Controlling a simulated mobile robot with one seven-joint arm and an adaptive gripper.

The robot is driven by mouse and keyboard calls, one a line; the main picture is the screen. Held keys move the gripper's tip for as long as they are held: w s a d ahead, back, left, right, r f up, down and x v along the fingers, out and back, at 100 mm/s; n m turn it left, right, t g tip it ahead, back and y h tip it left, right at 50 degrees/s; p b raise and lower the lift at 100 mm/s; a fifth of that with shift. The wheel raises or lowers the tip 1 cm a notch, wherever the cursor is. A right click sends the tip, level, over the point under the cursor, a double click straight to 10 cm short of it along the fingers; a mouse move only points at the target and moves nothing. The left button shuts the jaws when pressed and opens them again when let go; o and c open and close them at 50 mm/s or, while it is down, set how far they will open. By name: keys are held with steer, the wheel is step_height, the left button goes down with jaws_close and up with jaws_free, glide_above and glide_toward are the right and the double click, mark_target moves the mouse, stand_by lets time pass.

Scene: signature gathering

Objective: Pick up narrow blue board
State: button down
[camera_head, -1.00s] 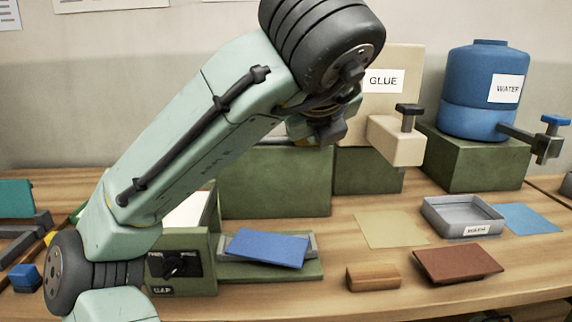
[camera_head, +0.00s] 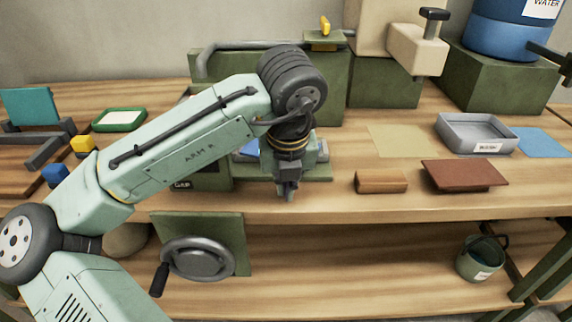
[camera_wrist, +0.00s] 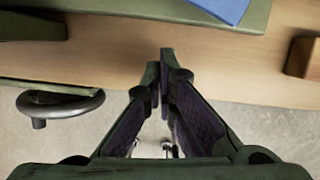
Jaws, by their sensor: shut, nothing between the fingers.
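The narrow blue board (camera_head: 246,151) lies on a green stand (camera_head: 318,173) near the front of the bench, mostly hidden behind my arm in the head view. Part of it shows at the top of the wrist view (camera_wrist: 218,8), cut off by the edge. My gripper (camera_head: 287,193) points down in front of the stand, by the bench's front edge. Its fingers are closed together and hold nothing, and in the wrist view the fingertips (camera_wrist: 160,62) are apart from the board, over the bench edge.
A wooden block (camera_head: 381,182) and a brown board (camera_head: 463,175) sit to the right. A grey tray (camera_head: 476,146) stands behind them, beside a flat light blue sheet (camera_head: 543,142). A handwheel (camera_head: 198,260) sticks out below the bench edge. Green housings and the glue and water containers stand at the back.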

steer(key=w+p, duration=0.1)
steer(key=w, duration=0.1)
steer(key=shift+w+a, duration=0.15)
steer(key=shift+w, duration=0.9)
steer(key=shift+w+a+r+p, duration=0.1)
steer(key=shift+w+p, duration=0.45)
steer(key=shift+w, duration=0.35)
steer(key=shift+a, duration=0.1)
